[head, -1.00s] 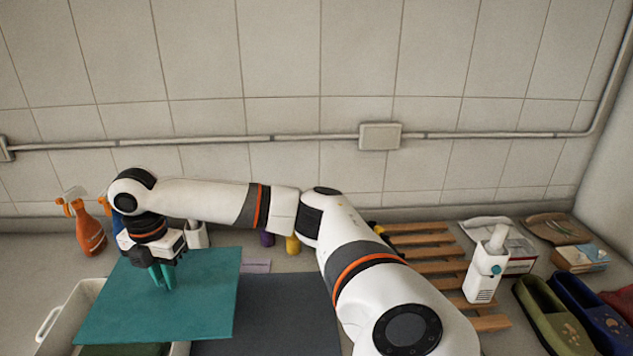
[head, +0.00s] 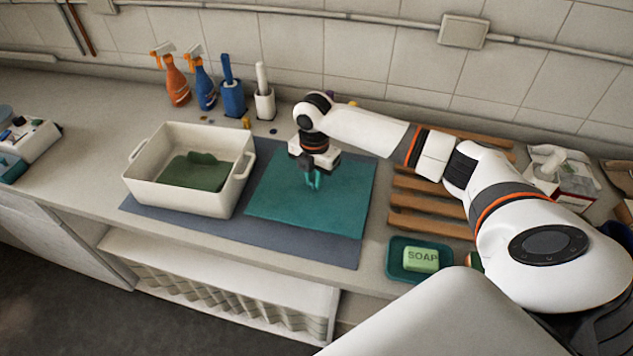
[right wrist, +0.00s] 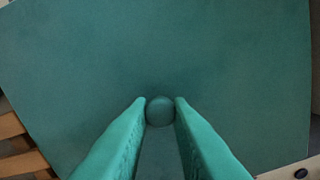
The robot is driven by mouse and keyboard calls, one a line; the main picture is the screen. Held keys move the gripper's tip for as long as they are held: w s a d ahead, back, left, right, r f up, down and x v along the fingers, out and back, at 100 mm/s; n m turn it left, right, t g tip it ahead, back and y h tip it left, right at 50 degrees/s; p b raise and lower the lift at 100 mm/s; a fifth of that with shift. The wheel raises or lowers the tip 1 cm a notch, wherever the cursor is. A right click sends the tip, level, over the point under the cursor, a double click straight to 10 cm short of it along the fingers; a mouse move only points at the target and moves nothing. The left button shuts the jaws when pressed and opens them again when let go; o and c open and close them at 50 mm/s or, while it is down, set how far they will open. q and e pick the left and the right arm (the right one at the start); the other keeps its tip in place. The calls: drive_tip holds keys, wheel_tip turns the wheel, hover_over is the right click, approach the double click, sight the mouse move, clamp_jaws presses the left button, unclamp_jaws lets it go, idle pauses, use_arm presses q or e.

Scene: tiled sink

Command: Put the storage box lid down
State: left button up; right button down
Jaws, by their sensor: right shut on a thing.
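The storage box lid (head: 275,192) is a flat teal panel. In the head view it is over the grey mat, just right of the white storage box (head: 190,200). My right gripper (head: 314,184) is above it, shut on its small round knob. The right wrist view shows the knob (right wrist: 160,111) between the two teal fingertips (right wrist: 160,104), with the lid (right wrist: 150,50) filling most of the picture. I cannot tell whether the lid touches the mat. The box is open on top, with a dark green item (head: 195,172) inside. My left gripper is not in view.
The grey mat (head: 290,242) lies under the box and lid. Spray bottles (head: 177,82) and brush holders (head: 233,97) stand behind. A wooden rack (head: 430,202) and a teal soap dish (head: 398,262) are at the right.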

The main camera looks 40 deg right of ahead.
wheel_tip(320, 180, down, 3)
drive_tip(key=shift+s+f+p, duration=0.15)
drive_tip(key=shift+p, duration=0.25)
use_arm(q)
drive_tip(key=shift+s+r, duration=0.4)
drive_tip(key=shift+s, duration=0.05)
use_arm(e)
drive_tip(key=shift+f, duration=0.2)
drive_tip(key=c, duration=1.3)
unclamp_jaws()
drive_tip(key=shift+f, duration=0.1)
wheel_tip(320, 180, up, 12)
drive_tip(key=shift+r+b, duration=0.15)
drive_tip(key=shift+b, duration=0.9)
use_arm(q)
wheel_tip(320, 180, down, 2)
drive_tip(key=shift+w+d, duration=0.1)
